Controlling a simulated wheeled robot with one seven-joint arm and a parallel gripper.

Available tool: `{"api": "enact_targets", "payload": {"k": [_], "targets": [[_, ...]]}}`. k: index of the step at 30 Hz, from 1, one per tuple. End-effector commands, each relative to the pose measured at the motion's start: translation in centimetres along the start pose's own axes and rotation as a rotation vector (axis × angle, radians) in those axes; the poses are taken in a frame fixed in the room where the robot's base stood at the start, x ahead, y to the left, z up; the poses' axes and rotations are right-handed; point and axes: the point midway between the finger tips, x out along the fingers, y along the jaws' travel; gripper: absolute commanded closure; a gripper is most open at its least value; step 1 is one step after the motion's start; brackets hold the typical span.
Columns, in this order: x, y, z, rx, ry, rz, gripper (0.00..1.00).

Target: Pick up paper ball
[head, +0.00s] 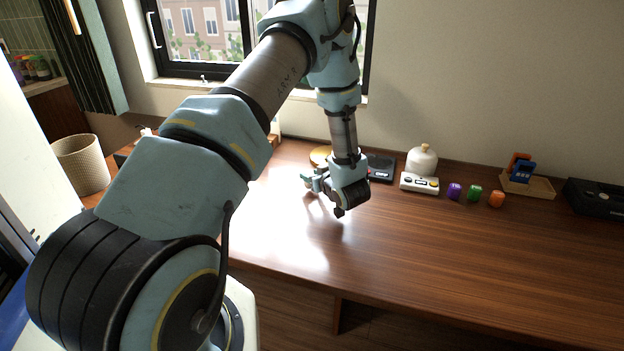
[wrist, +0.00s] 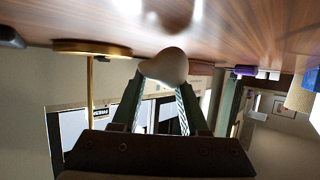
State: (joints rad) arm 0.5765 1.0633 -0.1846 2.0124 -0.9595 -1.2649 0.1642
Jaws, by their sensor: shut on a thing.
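The paper ball (wrist: 165,66) shows in the wrist view as a smooth-looking, pale, rounded lump at the fingertips. My gripper (wrist: 160,84) is shut on it, with one green finger on each side. In the head view my gripper (head: 308,181) is low over the wooden desk, left of the middle. The ball cannot be made out there, and the wrist partly hides that area. I cannot tell whether the ball still touches the desk.
A gold disc (head: 320,154) stands just behind my gripper. A black device (head: 380,167), a white scale-like device (head: 419,183) and purple (head: 454,191), green (head: 474,193) and orange (head: 496,199) pieces line the back. The desk's front right is clear.

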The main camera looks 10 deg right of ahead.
Motion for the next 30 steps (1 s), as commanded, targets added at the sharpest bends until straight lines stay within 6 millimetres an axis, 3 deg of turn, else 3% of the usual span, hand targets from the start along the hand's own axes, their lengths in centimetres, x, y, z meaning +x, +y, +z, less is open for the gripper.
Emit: {"api": "enact_targets", "payload": {"k": [16, 30], "targets": [[-3.1, 0.0, -7.5, -0.002, 0.003, 0.001, 1.0], [-3.6, 0.0, -8.6, 0.001, -0.001, 0.0, 1.0]]}}
